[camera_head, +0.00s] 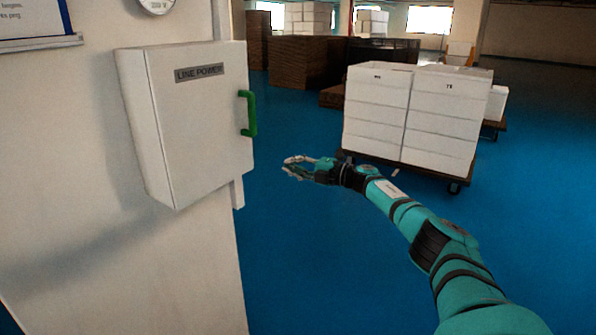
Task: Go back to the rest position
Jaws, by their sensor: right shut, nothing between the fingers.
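My right gripper (289,168) is at the middle of the head view, at the end of my teal arm that comes in from the lower right. Its fingers point left, and it is shut and empty. A white box labelled "LINE POWER" (195,130) with a green handle (250,113) is mounted on the wall at the left. The gripper is to the right of and below the handle, apart from it. The box's door looks closed. My left gripper is not in view.
Stacked white boxes (375,120) stand on a dark wheeled cart behind my right arm. Brown stacks (300,62) stand farther back. A white wall (60,200) fills the left side. The blue floor (310,260) below the gripper is clear.

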